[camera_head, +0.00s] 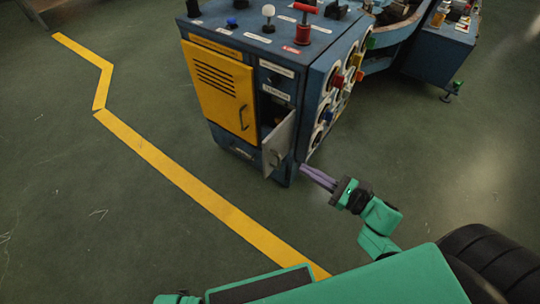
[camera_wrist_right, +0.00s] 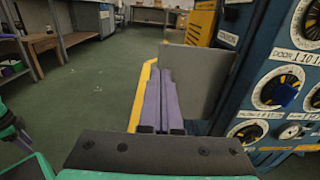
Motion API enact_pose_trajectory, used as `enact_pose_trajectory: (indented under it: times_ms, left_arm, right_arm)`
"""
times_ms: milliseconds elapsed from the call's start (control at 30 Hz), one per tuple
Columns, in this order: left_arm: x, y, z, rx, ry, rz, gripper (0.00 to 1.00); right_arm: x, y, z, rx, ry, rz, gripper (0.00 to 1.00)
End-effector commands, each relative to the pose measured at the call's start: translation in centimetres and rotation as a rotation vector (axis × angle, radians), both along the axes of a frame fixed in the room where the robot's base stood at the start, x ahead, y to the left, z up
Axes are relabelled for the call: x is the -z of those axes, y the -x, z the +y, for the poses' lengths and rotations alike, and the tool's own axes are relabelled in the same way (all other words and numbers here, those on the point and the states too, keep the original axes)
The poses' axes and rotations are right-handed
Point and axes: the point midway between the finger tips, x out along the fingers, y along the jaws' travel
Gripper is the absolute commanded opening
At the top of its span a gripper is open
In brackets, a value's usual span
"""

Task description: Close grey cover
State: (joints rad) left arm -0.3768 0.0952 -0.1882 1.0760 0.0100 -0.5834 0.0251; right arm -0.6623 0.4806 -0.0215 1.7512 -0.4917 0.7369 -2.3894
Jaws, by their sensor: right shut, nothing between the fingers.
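The grey cover (camera_head: 278,145) is a small flat door low on the blue machine cabinet, to the right of the yellow door. It stands swung open, with a dark opening beside it. In the right wrist view the grey cover (camera_wrist_right: 198,78) is a plain panel just beyond and right of the fingers. My right gripper (camera_head: 304,170) is shut and empty, its purple fingers close to the cover's right side. The fingers also show in the right wrist view (camera_wrist_right: 160,74). Whether they touch the cover I cannot tell.
The yellow door (camera_head: 218,86) is closed. Round dials and coloured knobs (camera_head: 337,85) cover the cabinet's right face, close to my right gripper. A yellow floor line (camera_head: 190,183) crosses open green floor at left. Wooden tables (camera_wrist_right: 45,45) stand far off in the wrist view.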

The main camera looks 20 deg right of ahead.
Motion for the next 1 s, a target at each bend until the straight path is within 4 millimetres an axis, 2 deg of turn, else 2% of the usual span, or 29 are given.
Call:
enact_pose_trajectory:
  times_ms: [300,500,667,1000]
  left_arm:
    - [-0.1,-0.2,0.0,-0.001,0.0,0.0,0.5]
    - [-0.1,-0.2,0.0,-0.001,0.0,0.0,0.5]
    - [-0.1,-0.2,0.0,-0.001,-0.001,0.0,0.5]
    - [-0.1,-0.2,0.0,-0.001,-0.001,0.0,0.5]
  right_arm:
    - [-0.1,-5.6,4.3,0.001,-0.003,-0.001,0.0]
    - [0.0,-8.4,6.5,0.002,-0.002,0.002,0.0]
    - [0.1,-9.2,7.3,0.003,-0.003,0.005,0.0]
    - [0.1,-9.3,7.3,0.004,-0.003,0.005,0.0]
